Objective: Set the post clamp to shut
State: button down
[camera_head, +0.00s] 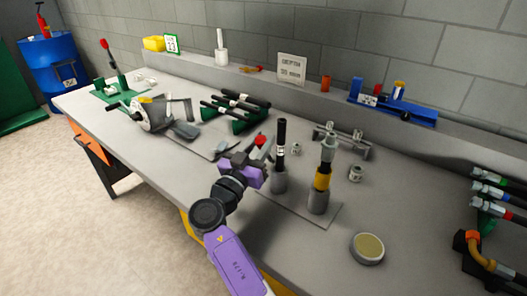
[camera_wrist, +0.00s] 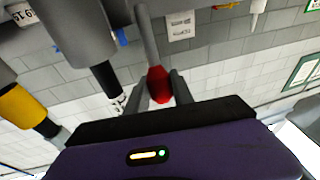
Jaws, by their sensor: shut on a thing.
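My gripper (camera_head: 257,156) is at the middle of the bench, left of the black post. In the wrist view, its two fingers (camera_wrist: 160,80) stand on either side of a red knob (camera_wrist: 159,88) and are shut on it. The knob is on the end of a grey lever (camera_wrist: 146,40), and it also shows just beyond my gripper in the head view (camera_head: 261,141). The black post (camera_head: 281,140) stands upright in a grey base. A grey post with a yellow band (camera_head: 322,180) stands to its right. The joint of the lever to its clamp is hidden.
A grey plate (camera_head: 297,208) lies under the posts. A round tin (camera_head: 368,248) is at the front right, and hoses (camera_head: 490,205) are at the right edge. Left of my gripper are a green rack (camera_head: 233,118) and a grey crimping tool (camera_head: 155,115). The bench's front-left part is clear.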

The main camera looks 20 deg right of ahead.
jog(key=shift+s+a+f+t+b, duration=0.15)
jog(key=shift+a+f+t+b, duration=0.25)
jog(key=shift+b, duration=0.8)
jog(key=shift+d+r+h, duration=0.1)
jog(key=shift+r+h, duration=0.2)
jog(key=c, duration=1.4)
grip_release()
jog(key=shift+o, duration=0.2)
jog(key=shift+s, duration=0.1)
jog(key=shift+s+a+f, duration=0.15)
jog(key=shift+a, duration=0.05)
jog(key=s+a+b, duration=0.1)
jog(key=s+a, duration=0.8)
